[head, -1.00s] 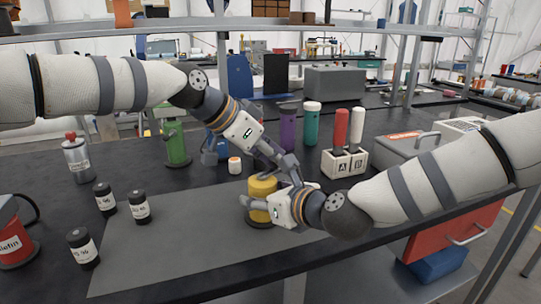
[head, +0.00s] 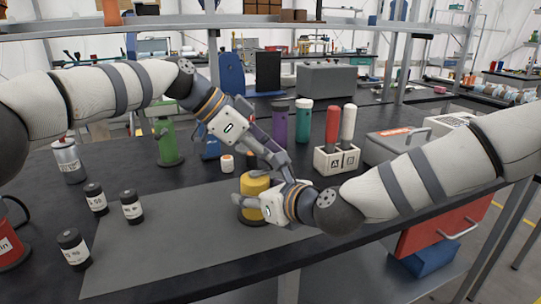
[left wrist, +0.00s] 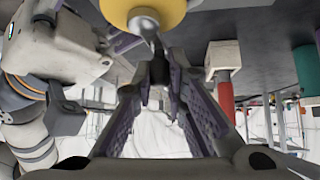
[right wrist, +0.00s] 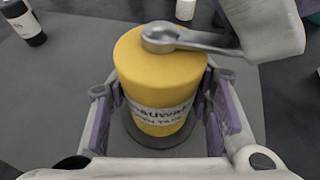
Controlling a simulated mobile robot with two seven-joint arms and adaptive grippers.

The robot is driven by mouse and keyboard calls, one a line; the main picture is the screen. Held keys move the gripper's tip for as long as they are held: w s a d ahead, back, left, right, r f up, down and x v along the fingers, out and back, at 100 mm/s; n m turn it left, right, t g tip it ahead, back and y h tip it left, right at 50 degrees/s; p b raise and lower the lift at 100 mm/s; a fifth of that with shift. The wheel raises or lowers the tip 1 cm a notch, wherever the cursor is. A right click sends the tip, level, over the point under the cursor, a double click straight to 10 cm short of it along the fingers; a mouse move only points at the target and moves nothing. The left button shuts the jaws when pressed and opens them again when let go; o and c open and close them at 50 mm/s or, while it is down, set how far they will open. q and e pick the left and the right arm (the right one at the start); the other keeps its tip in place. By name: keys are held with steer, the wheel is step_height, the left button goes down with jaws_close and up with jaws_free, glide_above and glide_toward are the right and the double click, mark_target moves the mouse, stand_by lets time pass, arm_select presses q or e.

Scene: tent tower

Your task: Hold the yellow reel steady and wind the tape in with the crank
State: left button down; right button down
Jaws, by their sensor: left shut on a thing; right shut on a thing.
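The yellow reel (head: 255,187) stands upright on its dark round base on the grey mat. It also shows in the right wrist view (right wrist: 160,85), with a printed white label. My right gripper (right wrist: 162,92) is shut around its body, one finger on each side. The grey metal crank (right wrist: 195,40) lies across the reel's top, its arm pointing right in the right wrist view. My left gripper (left wrist: 160,80) is shut on the crank's outer end, above and beside the reel. The handle itself is mostly hidden between its fingers.
The mat's front left is clear.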

arm_select(q)
steer(key=shift+d+r, duration=0.2)
steer(key=shift+r, duration=0.1)
arm_select(e)
steer(key=shift+s+a+f, duration=0.1)
steer(key=shift+s+a, duration=0.05)
arm_select(q)
steer(key=c, duration=1.6)
jaws_free()
steer(key=shift+a+f, duration=0.1)
steer(key=shift+f, duration=0.05)
steer(key=v, duration=1.2)
steer(key=shift+s, duration=0.2)
arm_select(e)
steer(key=c, duration=0.7)
jaws_free()
steer(key=shift+c, duration=0.2)
steer(key=shift+d, duration=0.2)
